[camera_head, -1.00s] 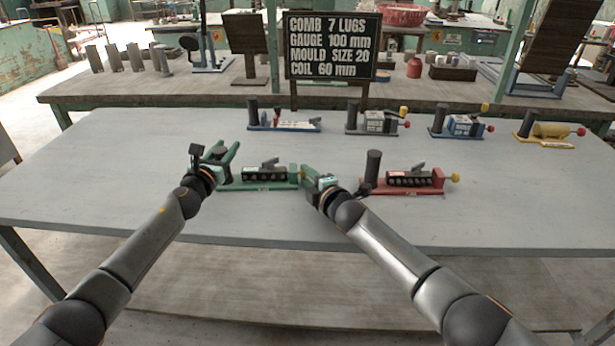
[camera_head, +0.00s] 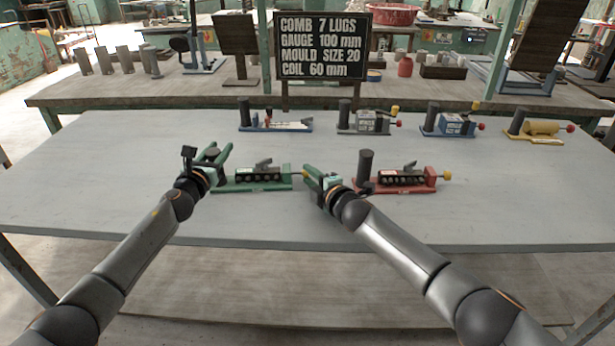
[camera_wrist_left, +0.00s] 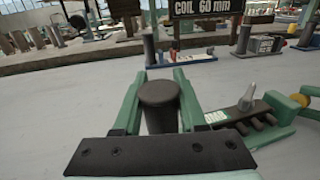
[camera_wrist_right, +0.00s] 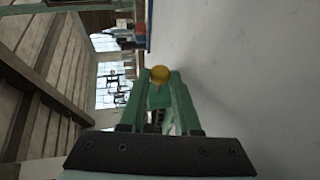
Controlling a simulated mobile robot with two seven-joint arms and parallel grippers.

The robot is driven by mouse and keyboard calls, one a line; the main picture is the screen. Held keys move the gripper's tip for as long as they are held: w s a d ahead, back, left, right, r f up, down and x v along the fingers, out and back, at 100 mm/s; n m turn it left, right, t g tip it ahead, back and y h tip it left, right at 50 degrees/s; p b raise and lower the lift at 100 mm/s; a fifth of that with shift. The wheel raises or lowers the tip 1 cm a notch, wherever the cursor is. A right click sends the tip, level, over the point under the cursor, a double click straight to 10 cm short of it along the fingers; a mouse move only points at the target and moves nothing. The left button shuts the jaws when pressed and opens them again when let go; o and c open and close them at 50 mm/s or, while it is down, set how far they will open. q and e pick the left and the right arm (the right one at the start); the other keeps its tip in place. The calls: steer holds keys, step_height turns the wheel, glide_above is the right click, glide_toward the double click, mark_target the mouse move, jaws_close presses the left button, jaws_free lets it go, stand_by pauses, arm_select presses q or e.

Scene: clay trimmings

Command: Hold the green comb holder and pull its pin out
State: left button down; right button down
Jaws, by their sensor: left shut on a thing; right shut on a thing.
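The green comb holder (camera_head: 258,187) lies on the grey table, with a dark toothed block and a small grey lever on it. My left gripper (camera_head: 220,158) is shut on the holder's dark upright post, at its left end; the post (camera_wrist_left: 158,105) stands between the fingers in the left wrist view. My right gripper (camera_head: 307,174) is shut on the yellow knob of the pin, right of the holder. The knob (camera_wrist_right: 160,75) shows between the fingertips in the right wrist view, and also in the left wrist view (camera_wrist_left: 300,100). How far the pin sits inside is unclear.
A red holder (camera_head: 405,186) lies close to the right of my right gripper. Blue (camera_head: 275,128), grey (camera_head: 365,130), second blue (camera_head: 448,130) and yellow (camera_head: 533,135) holders line the back. A lettered sign (camera_head: 322,46) stands behind. The table front is clear.

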arm_select(q)
steer(key=shift+a+f, duration=0.2)
steer(key=shift+f, duration=0.2)
arm_select(e)
steer(key=c, duration=0.9)
jaws_free()
steer(key=shift+d, duration=0.15)
arm_select(q)
steer(key=shift+a, duration=0.1)
arm_select(e)
steer(key=shift+v, duration=6.05)
arm_select(q)
steer(key=c, duration=0.6)
jaws_free()
steer(key=shift+r, duration=0.1)
steer(key=shift+o, duration=1.1)
steer(key=shift+r, duration=0.15)
